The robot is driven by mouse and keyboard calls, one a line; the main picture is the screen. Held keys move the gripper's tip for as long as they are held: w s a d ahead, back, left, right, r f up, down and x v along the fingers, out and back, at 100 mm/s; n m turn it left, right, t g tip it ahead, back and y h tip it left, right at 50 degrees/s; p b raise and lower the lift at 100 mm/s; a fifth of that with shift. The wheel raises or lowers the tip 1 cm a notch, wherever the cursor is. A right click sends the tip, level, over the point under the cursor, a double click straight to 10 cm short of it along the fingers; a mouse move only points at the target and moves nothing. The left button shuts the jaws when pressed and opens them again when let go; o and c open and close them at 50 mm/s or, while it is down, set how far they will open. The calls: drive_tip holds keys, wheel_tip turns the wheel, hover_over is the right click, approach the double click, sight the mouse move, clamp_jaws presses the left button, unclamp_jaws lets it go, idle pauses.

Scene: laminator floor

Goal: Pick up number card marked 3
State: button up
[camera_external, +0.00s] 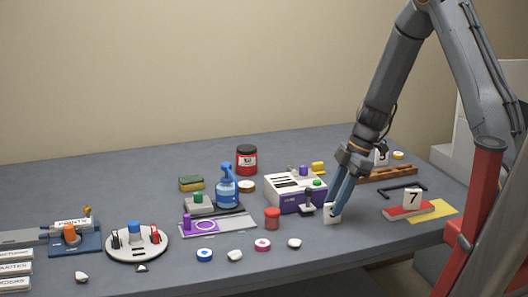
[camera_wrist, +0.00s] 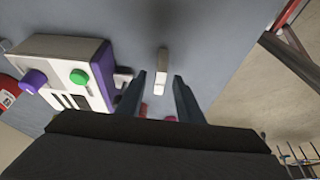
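A white number card (camera_external: 329,218) stands upright near the front of the table. Its mark is partly covered by my gripper, so I cannot read it surely as a 3. My gripper (camera_external: 338,205) points down over this card. In the wrist view, my gripper (camera_wrist: 160,80) is open, and the thin white card (camera_wrist: 162,72) shows edge-on around the line between its two fingertips. I cannot tell whether a finger touches it. Another white card (camera_external: 382,156) farther back is partly hidden by my arm, its mark unclear.
A card marked 7 (camera_external: 413,198) stands on a red block at right. The table's front edge is near.

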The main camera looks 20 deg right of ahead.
clamp_jaws()
drive_tip(key=shift+r, duration=0.15)
